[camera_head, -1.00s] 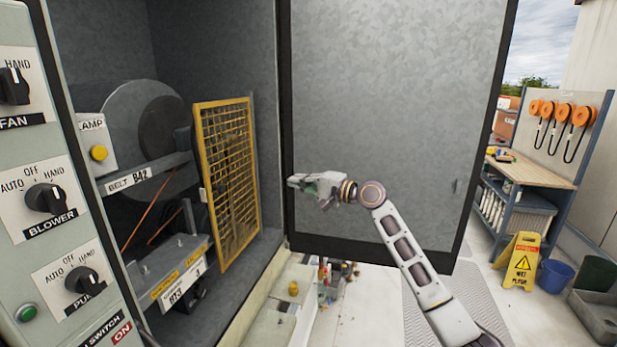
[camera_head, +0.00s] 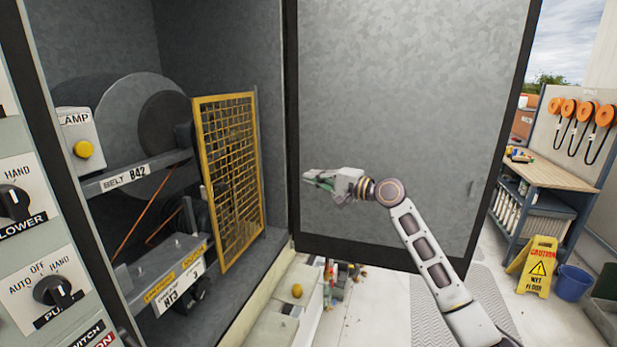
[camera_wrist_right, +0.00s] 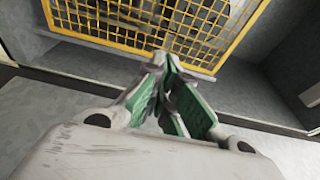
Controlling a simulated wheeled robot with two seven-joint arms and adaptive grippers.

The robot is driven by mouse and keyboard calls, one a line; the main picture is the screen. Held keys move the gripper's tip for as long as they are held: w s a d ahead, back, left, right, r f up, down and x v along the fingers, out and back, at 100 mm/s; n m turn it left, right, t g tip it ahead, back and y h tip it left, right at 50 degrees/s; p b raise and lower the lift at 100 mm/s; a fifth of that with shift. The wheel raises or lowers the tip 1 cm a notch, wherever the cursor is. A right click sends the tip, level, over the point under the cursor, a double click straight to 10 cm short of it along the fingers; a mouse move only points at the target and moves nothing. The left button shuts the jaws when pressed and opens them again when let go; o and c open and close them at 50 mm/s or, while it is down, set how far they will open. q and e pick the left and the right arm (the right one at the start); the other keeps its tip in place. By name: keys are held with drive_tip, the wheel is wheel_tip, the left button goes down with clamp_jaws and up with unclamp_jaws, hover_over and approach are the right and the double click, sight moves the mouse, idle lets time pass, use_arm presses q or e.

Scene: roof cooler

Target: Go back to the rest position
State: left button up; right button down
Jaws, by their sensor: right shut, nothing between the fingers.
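My right gripper (camera_head: 318,180) is shut and empty in the head view. It points left, in front of the grey open door panel (camera_head: 410,90), and my right arm reaches up to it from the lower right. In the right wrist view the gripper's green-padded fingers (camera_wrist_right: 168,88) come together at the tips, with nothing between them. Beyond them is the yellow mesh guard (camera_wrist_right: 150,25), which stands upright in the cabinet opening in the head view (camera_head: 230,170). I cannot tell how far the fingertips are from it. My left gripper is not in view.
A control panel with knobs (camera_head: 52,290) stands close at left. Inside the cabinet are a motor tray (camera_head: 165,280) and an orange belt. A workbench (camera_head: 550,172), a yellow wet-floor sign (camera_head: 538,267) and a blue bucket (camera_head: 573,282) stand at right. Small items lie on the floor below the door.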

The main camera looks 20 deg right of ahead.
drive_tip(key=w+d+f+m+h, duration=0.1)
drive_tip(key=w+d+f+h, duration=0.15)
drive_tip(key=f, duration=1.15)
drive_tip(key=w+d+f+h, duration=0.1)
drive_tip(key=d+f+h, duration=0.2)
drive_tip(key=f, duration=1.2)
drive_tip(key=s+d+f+n+g+h, duration=0.1)
drive_tip(key=s+f, duration=0.3)
drive_tip(key=f, duration=0.7)
drive_tip(key=s+d+f+g+h, duration=0.15)
drive_tip(key=s+f, duration=0.25)
drive_tip(key=f, duration=0.6)
drive_tip(key=s+d+f+n+g+h, duration=0.15)
drive_tip(key=s+f, duration=0.25)
drive_tip(key=f, duration=0.7)
drive_tip(key=s+f+n+g+h, duration=0.2)
drive_tip(key=s+f+n+g, duration=0.25)
drive_tip(key=s+f, duration=2)
drive_tip(key=s+a+f+n+g, duration=0.1)
drive_tip(key=s+f+n, duration=0.1)
drive_tip(key=s, duration=0.9)
drive_tip(key=s+a+f+n+g, duration=0.1)
drive_tip(key=s+a+f+n, duration=0.1)
drive_tip(key=s, duration=0.9)
drive_tip(key=s+a+f+n+g, duration=0.1)
drive_tip(key=s+f, duration=0.3)
drive_tip(key=s, duration=0.7)
drive_tip(key=shift+a+n+g+h, duration=0.25)
drive_tip(key=shift+n+g+h, duration=0.1)
drive_tip(key=shift+n, duration=0.15)
